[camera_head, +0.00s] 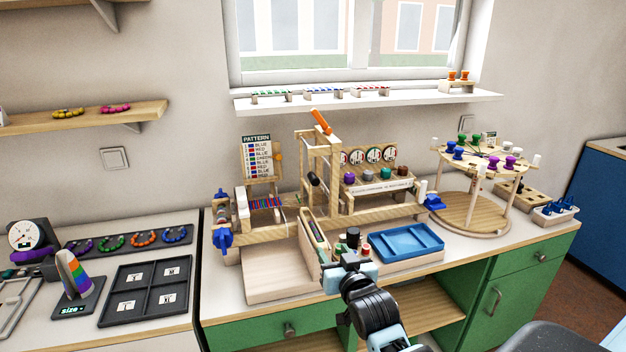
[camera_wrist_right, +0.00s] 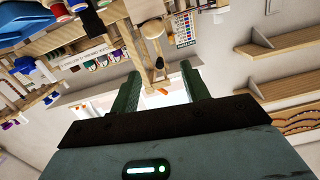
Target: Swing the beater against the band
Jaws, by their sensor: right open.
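A bead loom stands on the counter, with a blue and red beaded band (camera_head: 265,203) stretched in its wooden frame. To its right, a tall wooden upright carries a tilted orange handle (camera_head: 321,121), which looks like the beater's grip. An orange piece, likely this handle, shows beyond the fingers in the right wrist view (camera_wrist_right: 163,91). My right gripper (camera_head: 347,245) is in front of the loom, low near the counter's front edge. Its fingers are apart and empty in the wrist view (camera_wrist_right: 161,72), clear of the loom. My left gripper is not in view.
A blue tray (camera_head: 440,243) lies right of my right gripper. A pale wooden tray (camera_head: 255,283) is at the left. A rack with spools (camera_head: 372,176) stands behind, and a round peg stand (camera_head: 470,215) is at the right. A pattern card (camera_head: 256,157) stands behind the loom.

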